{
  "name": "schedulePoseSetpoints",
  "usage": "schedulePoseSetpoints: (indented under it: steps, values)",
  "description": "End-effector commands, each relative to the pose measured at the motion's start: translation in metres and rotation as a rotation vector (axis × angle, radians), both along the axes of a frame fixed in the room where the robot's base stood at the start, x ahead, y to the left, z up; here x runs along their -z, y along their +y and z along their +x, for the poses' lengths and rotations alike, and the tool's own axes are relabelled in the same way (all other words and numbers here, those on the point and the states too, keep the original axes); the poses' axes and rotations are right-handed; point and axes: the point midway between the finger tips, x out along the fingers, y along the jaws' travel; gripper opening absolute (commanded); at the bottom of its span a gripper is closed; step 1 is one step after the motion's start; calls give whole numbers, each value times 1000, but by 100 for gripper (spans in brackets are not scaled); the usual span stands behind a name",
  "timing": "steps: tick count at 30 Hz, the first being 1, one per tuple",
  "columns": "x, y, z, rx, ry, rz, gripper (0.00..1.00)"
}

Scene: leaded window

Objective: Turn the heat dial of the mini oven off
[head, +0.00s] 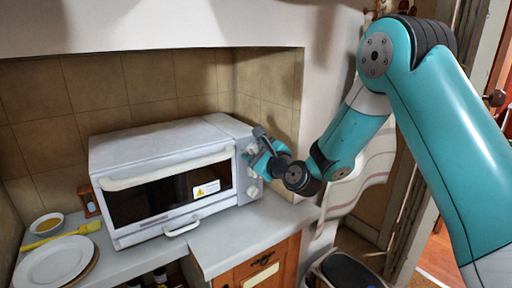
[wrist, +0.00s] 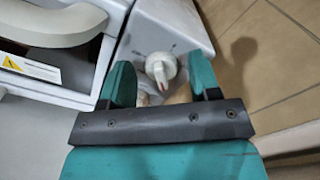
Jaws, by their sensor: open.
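The white mini oven (head: 165,178) stands on the counter with its door shut. Its control panel is on the right side of the front. In the head view my gripper (head: 258,152) is at the upper part of this panel and hides some of it. A lower knob (head: 252,191) shows below it. In the wrist view a round white dial (wrist: 160,67) with a raised pointer lies between and just beyond the two teal fingers of my gripper (wrist: 161,76). The fingers are apart, with gaps beside the dial. I cannot read any markings, nor tell whether this is the heat dial.
A white plate (head: 52,262), a yellow utensil (head: 62,236), a small bowl (head: 47,222) and an hourglass (head: 87,202) are left of the oven. The oven door handle (wrist: 55,22) is close to my gripper's left. A tiled wall (wrist: 270,60) is to the right.

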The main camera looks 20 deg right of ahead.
Motion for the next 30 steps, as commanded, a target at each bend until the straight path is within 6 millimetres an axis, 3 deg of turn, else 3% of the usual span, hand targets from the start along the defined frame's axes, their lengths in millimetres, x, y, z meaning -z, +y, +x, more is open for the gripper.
schedulePoseSetpoints:
  steps: [4,9,10,20,30]
  values:
    - [0,0,0,0,0,0,54]
    - [0,0,0,0,0,0,15]
    - [0,0,0,0,0,0,11]
    - [1,0,-1,-1,-13,-37,11]
    - [3,1,-1,-1,-82,-248,11]
